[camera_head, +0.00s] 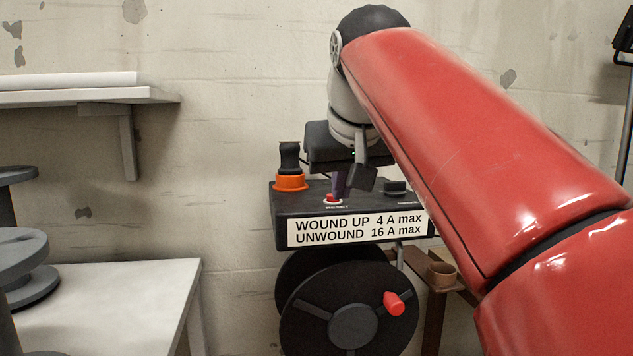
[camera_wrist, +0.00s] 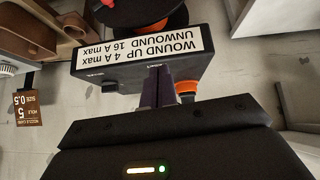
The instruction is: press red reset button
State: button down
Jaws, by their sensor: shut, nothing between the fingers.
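The red reset button (camera_head: 333,199) sits in a pale ring on top of a dark cable-reel box (camera_head: 283,222). The box also shows upside down in the wrist view (camera_wrist: 205,72), where I cannot see the button; the fingers cover that area. My gripper (camera_head: 340,194) is shut and empty. It points down at the box top, with its fingertips right at or just behind the button; I cannot tell whether they touch it. In the wrist view the dark purple fingers (camera_wrist: 158,78) stand together against the box.
An orange-collared black plug (camera_head: 289,180) stands on the box left of the button. A dark switch (camera_head: 396,188) is to the right. The reel (camera_head: 345,325) with a red knob (camera_head: 394,304) hangs below. A table (camera_head: 130,290) and shelf (camera_head: 80,97) are left.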

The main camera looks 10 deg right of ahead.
jog(key=w+d+r+t, duration=0.1)
jog(key=w+r, duration=0.2)
jog(key=r, duration=0.6)
jog(key=shift+w+d+y, duration=0.25)
jog(key=shift+d+y, duration=0.05)
jog(key=shift+d, duration=0.1)
jog(key=shift+w+f, duration=0.1)
jog(key=x, duration=1)
jog(key=shift+f, duration=0.35)
jog(key=shift+f+b, duration=0.6)
jog(key=shift+f, duration=0.9)
